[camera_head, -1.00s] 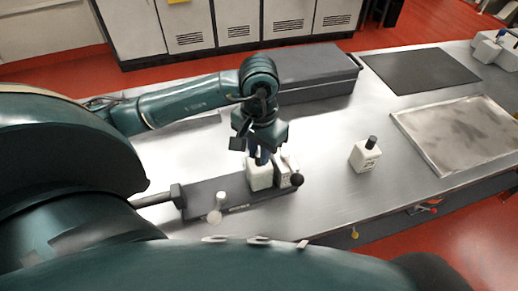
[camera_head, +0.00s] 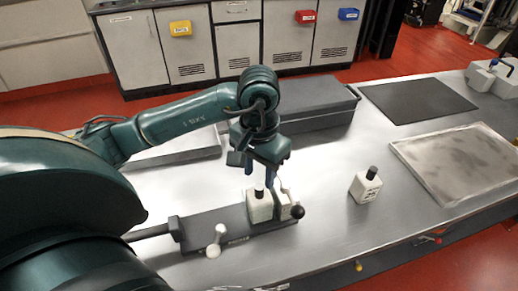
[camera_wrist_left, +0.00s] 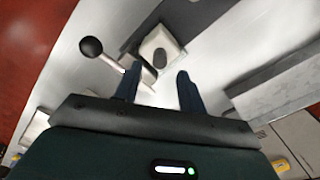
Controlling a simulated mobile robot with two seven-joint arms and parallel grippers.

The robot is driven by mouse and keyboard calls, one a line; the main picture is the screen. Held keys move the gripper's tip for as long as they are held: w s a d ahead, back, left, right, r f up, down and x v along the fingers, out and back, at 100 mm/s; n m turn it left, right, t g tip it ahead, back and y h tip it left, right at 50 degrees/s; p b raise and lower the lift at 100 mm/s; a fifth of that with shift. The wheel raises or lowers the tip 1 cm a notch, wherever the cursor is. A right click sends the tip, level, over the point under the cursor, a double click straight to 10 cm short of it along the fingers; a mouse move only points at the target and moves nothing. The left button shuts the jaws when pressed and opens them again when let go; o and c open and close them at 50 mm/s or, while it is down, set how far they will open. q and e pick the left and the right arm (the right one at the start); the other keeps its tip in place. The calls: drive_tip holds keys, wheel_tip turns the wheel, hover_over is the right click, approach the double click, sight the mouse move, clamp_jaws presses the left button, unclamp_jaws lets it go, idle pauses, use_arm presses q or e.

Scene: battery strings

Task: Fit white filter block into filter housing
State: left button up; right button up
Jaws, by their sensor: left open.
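The white filter block (camera_head: 258,209), with a black knob on top, stands upright on the dark grey filter housing (camera_head: 215,222), at its right end beside a white bracket. How deep it sits cannot be told. In the left wrist view the block (camera_wrist_left: 151,48) shows from above, clear of the fingers. My left gripper (camera_head: 260,176) is open and empty just above the block; its blue fingers also show apart in the left wrist view (camera_wrist_left: 158,74). A lever with a black ball (camera_head: 297,212) is at the housing's right end. My right gripper is not in view.
A second white block with a black knob (camera_head: 366,187) stands to the right on the metal bench. A grey case (camera_head: 315,103) lies behind the gripper. A dark mat (camera_head: 415,101) and a metal tray (camera_head: 400,150) lie further right. Bench between is clear.

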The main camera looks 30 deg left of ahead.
use_arm(q)
wheel_tip(320, 180, up, 8)
idle(0.8)
